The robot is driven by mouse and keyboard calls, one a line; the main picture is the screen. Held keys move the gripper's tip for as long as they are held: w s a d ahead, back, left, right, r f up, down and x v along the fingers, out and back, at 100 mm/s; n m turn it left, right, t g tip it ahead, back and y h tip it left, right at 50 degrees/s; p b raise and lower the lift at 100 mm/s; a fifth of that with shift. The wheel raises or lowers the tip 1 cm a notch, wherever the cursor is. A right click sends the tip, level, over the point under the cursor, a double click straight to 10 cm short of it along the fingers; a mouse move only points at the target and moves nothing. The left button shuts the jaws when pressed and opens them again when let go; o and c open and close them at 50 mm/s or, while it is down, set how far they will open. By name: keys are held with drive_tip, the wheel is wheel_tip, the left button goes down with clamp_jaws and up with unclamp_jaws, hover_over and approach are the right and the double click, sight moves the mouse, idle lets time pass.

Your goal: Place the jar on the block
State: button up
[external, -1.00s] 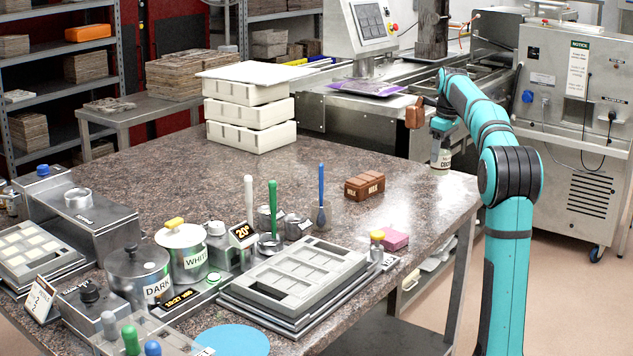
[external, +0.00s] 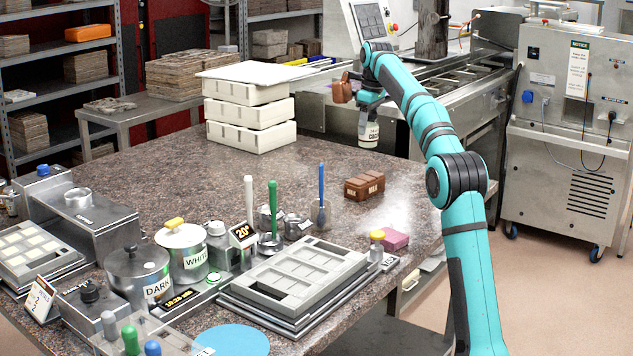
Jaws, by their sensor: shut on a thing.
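A small white-capped jar (external: 368,136) with a pale label, partly readable as "COCO", hangs upright from my gripper (external: 368,116). My gripper points down and is shut on the jar's top. The jar is over the far right part of the table, apparently above its surface. A brown block (external: 364,187) with "MILK" lettering lies on the table, in front of and below the jar in the picture. The jar and block are apart. Nothing lies on the block's top. The fingers are small and partly hidden by the wrist.
A pink block (external: 392,239) and a yellow-capped container (external: 377,242) sit near the right edge. A grey mould tray (external: 293,281) lies in front. A blue brush (external: 321,195) stands left of the brown block. White stacked boxes (external: 250,118) stand behind.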

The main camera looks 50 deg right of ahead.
drive_tip(key=f, duration=0.9)
drive_tip(key=shift+w+a+f, duration=0.1)
drive_tip(key=shift+w+f, duration=0.1)
drive_tip(key=shift+f, duration=0.2)
drive_tip(key=o, duration=1.1)
drive_tip(key=shift+f, duration=0.15)
drive_tip(key=shift+o, duration=0.2)
drive_tip(key=r, duration=0.3)
drive_tip(key=s+r, duration=0.1)
drive_tip(key=r, duration=0.7)
drive_tip(key=shift+s, duration=0.15)
drive_tip(key=shift+s+r, duration=0.1)
drive_tip(key=shift+r, duration=0.55)
